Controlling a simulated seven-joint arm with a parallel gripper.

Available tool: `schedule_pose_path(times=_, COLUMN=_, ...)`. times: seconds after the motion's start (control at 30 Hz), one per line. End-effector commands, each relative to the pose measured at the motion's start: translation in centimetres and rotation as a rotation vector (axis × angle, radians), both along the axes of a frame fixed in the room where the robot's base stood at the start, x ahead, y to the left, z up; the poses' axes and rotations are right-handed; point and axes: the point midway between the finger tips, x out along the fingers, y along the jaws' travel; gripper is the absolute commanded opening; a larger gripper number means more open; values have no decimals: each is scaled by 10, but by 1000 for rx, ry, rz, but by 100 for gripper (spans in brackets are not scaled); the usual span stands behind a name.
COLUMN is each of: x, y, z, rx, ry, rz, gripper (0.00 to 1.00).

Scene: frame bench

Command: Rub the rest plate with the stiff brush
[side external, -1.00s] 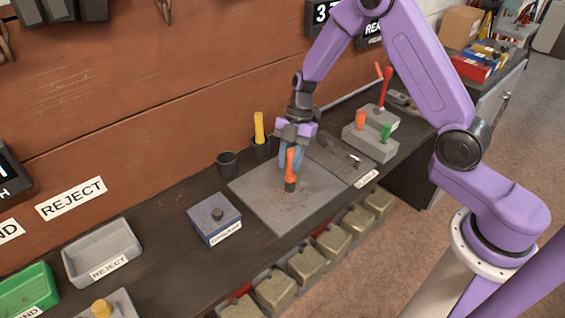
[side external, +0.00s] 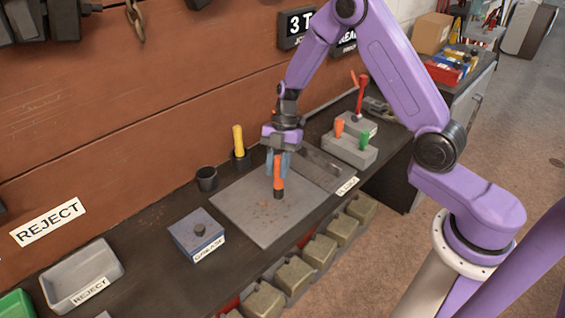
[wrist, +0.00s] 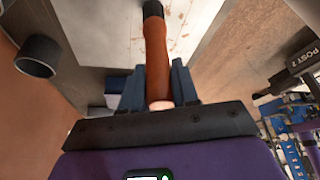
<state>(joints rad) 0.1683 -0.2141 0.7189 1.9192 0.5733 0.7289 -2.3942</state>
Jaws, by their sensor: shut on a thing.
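My gripper (side external: 278,168) is shut on the orange-handled brush (side external: 278,182), which is upright with its dark end down. In the wrist view the brush (wrist: 156,55) runs out from between the fingers. The rest plate (side external: 240,205) is a flat grey slab on the bench, with reddish-brown specks near its middle. The brush's dark end is over the plate's right-hand part; I cannot tell whether it touches. The plate (wrist: 100,35) also shows in the wrist view, pale with brown marks.
A blue-grey box (side external: 196,234) with a knob stands left of the plate. Behind are a dark cup (side external: 207,179) and a yellow-handled tool (side external: 238,140) in a holder. A grey block (side external: 350,150) with orange and green handles stands right. Several tan blocks (side external: 296,272) line the front.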

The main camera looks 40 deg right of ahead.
Motion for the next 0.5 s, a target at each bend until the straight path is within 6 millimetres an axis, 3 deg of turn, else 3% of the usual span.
schedule_pose_path(times=0.5, x=0, y=48, z=0, rx=0, ry=0, rz=1, gripper=0)
